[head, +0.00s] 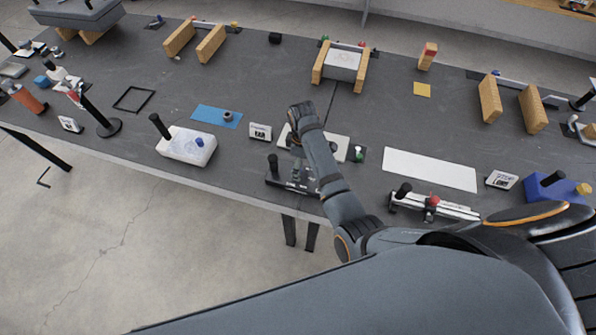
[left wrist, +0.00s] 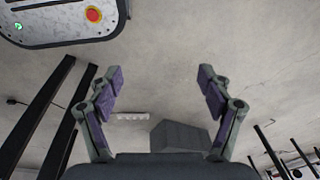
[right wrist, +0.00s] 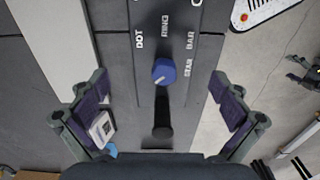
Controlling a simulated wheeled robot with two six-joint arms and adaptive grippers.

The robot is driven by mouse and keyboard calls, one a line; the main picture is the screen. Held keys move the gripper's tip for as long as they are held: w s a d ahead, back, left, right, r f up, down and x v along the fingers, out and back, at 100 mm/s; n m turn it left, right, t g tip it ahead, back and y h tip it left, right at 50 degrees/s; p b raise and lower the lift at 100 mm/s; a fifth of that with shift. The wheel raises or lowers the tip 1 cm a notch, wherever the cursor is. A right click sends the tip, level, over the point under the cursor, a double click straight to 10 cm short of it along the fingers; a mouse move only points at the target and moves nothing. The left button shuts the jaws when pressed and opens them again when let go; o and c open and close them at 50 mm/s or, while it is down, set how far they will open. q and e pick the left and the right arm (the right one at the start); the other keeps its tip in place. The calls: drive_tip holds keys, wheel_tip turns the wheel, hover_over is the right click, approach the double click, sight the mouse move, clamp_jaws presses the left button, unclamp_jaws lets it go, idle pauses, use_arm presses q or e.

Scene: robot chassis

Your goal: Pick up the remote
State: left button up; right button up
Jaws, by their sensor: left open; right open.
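I cannot make out a remote for sure in any view. My right gripper (head: 303,114) is over the middle of the long table in the head view, its fingers hard to see there. In the right wrist view my right gripper (right wrist: 158,92) is open with nothing between its fingertips. Beyond it is a dark panel with a blue knob (right wrist: 164,71), a black handle (right wrist: 162,128) and the words DOT, RING, BAR and STAR. My left gripper (left wrist: 153,78) is open and empty, facing bare concrete floor. It does not show in the head view.
The dark table (head: 370,115) carries several devices and wooden blocks. A white box with a black handle (head: 190,146) stands left of my right arm. A white sheet (head: 430,169) and a red-knobbed device (head: 433,206) lie right of it. A small white box (right wrist: 102,128) is by the left finger.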

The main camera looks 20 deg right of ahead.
sight(302, 178)
use_arm(q)
drive_tip(key=s+g, duration=0.1)
drive_tip(key=s, duration=0.6)
use_arm(e)
drive_tip(key=f, duration=0.1)
drive_tip(key=s+f, duration=0.1)
drive_tip(key=f, duration=0.1)
drive_tip(key=shift+a+f, duration=0.1)
drive_tip(key=shift+a, duration=0.1)
drive_tip(key=shift+w+f, duration=0.45)
drive_tip(key=shift+f, duration=0.05)
drive_tip(key=shift+a+f+p, duration=0.2)
drive_tip(key=shift+f+p, duration=0.25)
drive_tip(key=shift+f, duration=0.7)
wheel_tip(302, 178, down, 2)
drive_tip(key=shift+f, duration=0.15)
drive_tip(key=c, duration=1)
drive_tip(key=shift+c, duration=0.6)
use_arm(q)
drive_tip(key=shift+t, duration=0.4)
drive_tip(key=w, duration=0.4)
drive_tip(key=shift+w+a+r, duration=0.1)
drive_tip(key=shift+w+r, duration=0.05)
drive_tip(key=shift+r, duration=0.2)
drive_tip(key=shift+r, duration=0.1)
